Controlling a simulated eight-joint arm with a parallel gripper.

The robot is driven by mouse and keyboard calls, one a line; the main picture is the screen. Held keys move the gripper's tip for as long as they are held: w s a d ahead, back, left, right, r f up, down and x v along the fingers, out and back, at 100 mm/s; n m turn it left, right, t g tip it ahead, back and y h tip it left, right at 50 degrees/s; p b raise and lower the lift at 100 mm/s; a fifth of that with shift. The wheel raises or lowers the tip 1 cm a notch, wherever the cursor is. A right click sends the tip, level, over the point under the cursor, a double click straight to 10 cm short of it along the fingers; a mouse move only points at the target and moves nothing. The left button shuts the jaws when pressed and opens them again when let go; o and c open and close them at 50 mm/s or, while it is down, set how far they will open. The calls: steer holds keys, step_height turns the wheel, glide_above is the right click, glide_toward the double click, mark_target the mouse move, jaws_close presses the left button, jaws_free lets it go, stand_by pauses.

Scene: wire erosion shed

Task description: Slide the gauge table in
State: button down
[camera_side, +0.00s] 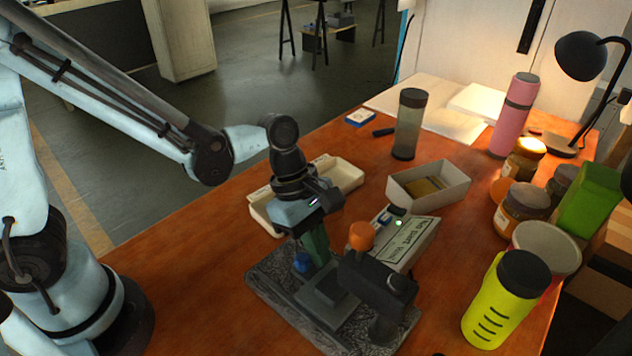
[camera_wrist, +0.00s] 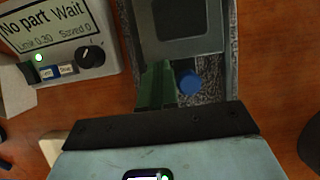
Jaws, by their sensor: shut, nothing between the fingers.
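The gauge table (camera_side: 328,290) is a dark grey square block on a slide over a speckled granite base (camera_side: 268,275). It also shows at the top of the wrist view (camera_wrist: 185,22). A blue knob (camera_side: 302,262) is at its near-arm end; the knob also shows in the wrist view (camera_wrist: 190,83). My gripper (camera_side: 318,262) points down with its green fingers shut and empty, right beside the blue knob. Whether the fingers touch the knob or slide, I cannot tell. The dark gauge head (camera_side: 375,285) with an orange cap (camera_side: 361,236) stands at the table's far side.
A readout box (camera_side: 408,240) behind the gauge shows "No part Wait" and a green light. An open white bin (camera_side: 430,183) and a cream tray (camera_side: 345,175) stand behind. A yellow-green bottle (camera_side: 505,300) and jars (camera_side: 523,205) line the right. The front-left tabletop is clear.

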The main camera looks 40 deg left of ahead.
steer(key=a, duration=0.3)
steer(key=shift+a+r, duration=0.35)
steer(key=shift+a, duration=0.05)
steer(key=v, duration=0.8)
steer(key=shift+r, duration=0.35)
steer(key=c, duration=1.7)
jaws_free()
steer(key=shift+a+r, duration=0.15)
steer(key=shift+r, duration=0.05)
steer(key=shift+o, duration=1.3)
steer(key=shift+r+m, duration=0.15)
steer(key=shift+m, duration=0.25)
steer(key=o, duration=0.5)
steer(key=m, duration=0.1)
steer(key=d+r+m+g, duration=0.1)
steer(key=m, duration=0.1)
steer(key=w+d+r+m+g, duration=0.1)
steer(key=m, duration=0.1)
steer(key=shift+y, duration=0.4)
steer(key=shift+o, duration=0.2)
steer(key=s+d+f+m, duration=0.1)
steer(key=f, duration=0.2)
steer(key=s+d+f+m, duration=0.1)
steer(key=f, duration=0.3)
steer(key=s+d+f+m+g, duration=0.1)
steer(key=d+f, duration=0.1)
steer(key=f, duration=0.1)
steer(key=shift+s+f, duration=0.15)
steer(key=shift+c, duration=0.5)
